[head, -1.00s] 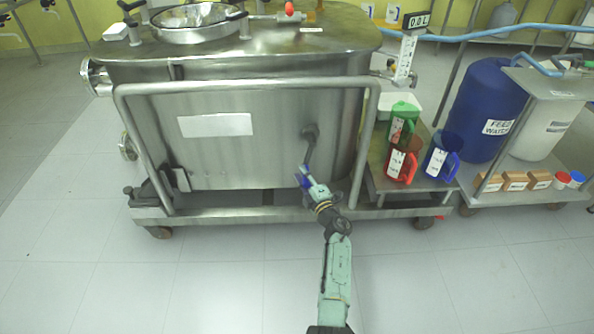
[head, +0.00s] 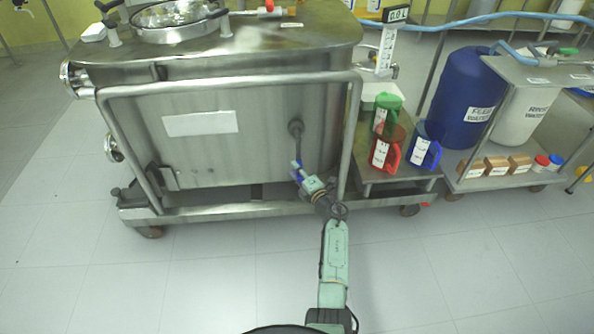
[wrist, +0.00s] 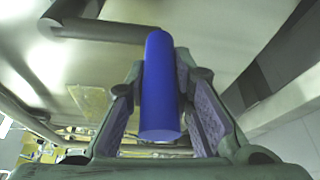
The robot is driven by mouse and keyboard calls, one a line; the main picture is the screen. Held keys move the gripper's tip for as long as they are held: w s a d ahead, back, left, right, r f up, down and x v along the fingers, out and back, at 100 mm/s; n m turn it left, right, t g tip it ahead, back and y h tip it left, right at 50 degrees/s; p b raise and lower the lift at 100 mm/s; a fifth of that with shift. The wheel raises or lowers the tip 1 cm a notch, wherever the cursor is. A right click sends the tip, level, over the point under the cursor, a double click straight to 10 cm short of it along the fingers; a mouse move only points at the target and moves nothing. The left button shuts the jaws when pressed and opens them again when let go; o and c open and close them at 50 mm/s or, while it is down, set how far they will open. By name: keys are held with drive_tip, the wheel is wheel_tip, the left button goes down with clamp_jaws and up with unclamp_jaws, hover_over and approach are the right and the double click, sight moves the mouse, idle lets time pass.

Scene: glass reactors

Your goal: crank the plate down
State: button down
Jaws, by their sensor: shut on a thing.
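The crank is on the front of the steel tank (head: 250,150). Its round hub (head: 296,127) sits right of the white label, and its grey arm (head: 298,148) hangs nearly straight down. My gripper (head: 298,172) is at the crank's lower end, shut on the blue crank handle. In the wrist view the blue handle (wrist: 160,90) stands between the two finger pads, and the dark crank arm (wrist: 95,28) runs off to the upper left. I cannot make out the plate that the crank moves.
A tubular frame rail (head: 230,82) runs across the tank front, its right leg close to my arm. The cart's lower beam (head: 230,212) lies below my gripper. Red (head: 386,150), green (head: 387,113) and blue (head: 424,150) jugs stand right on a side shelf. The floor in front is clear.

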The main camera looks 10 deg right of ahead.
drive_tip(key=shift+w+d+r+h, duration=0.2)
drive_tip(key=shift+d+r+h, duration=0.15)
drive_tip(key=shift+d, duration=0.25)
drive_tip(key=c, duration=1.7)
unclamp_jaws()
drive_tip(key=shift+d, duration=0.1)
drive_tip(key=o, duration=0.3)
drive_tip(key=shift+s+f, duration=0.1)
drive_tip(key=shift+f, duration=0.05)
drive_tip(key=shift+a, duration=0.3)
drive_tip(key=shift+s+f, duration=0.1)
drive_tip(key=shift+s, duration=0.05)
drive_tip(key=f+v, duration=0.1)
drive_tip(key=v, duration=1)
drive_tip(key=shift+s+d+r, duration=0.3)
drive_tip(key=shift+s+r, duration=0.1)
